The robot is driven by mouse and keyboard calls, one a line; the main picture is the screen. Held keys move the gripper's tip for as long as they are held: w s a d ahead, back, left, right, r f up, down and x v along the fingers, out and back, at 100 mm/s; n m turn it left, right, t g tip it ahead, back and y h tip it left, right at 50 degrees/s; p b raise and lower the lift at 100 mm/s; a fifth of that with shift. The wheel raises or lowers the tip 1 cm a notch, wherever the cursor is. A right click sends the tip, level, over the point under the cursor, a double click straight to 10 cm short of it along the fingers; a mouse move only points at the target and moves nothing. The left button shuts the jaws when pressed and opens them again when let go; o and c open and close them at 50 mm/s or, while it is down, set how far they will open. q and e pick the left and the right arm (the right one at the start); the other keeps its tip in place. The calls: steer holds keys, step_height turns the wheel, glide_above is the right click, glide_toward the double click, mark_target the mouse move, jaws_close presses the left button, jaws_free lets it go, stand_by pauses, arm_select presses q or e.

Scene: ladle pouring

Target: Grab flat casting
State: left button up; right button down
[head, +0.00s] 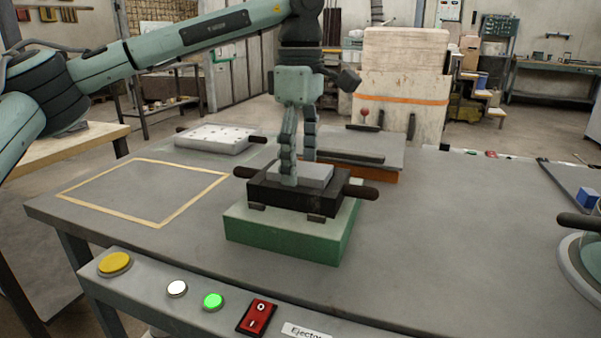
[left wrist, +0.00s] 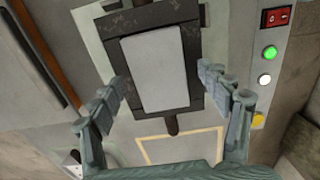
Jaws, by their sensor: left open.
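The flat casting is a light grey rectangular plate (head: 302,174) lying on a dark mold frame (head: 318,202) with a handle at each side. The mold rests on a green block (head: 285,240) on the table. My left gripper (head: 298,175) points down over the casting, with its fingers at the casting's near and far sides. In the left wrist view the casting (left wrist: 155,70) lies ahead between the open fingers of the left gripper (left wrist: 165,85), with gaps at both sides. Whether a finger touches the mold I cannot tell. My right gripper is not in view.
A white plate with handles (head: 214,138) lies behind left. A tan-outlined empty square (head: 145,190) is on the table's left. A front panel holds a yellow button (head: 115,264), a green button (head: 213,301) and a red switch (head: 257,317). A handled round vessel (head: 580,262) stands right.

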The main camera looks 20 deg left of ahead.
arm_select(q)
steer(key=shift+c, duration=0.5)
steer(key=c, duration=1.4)
steer(key=shift+r, duration=0.1)
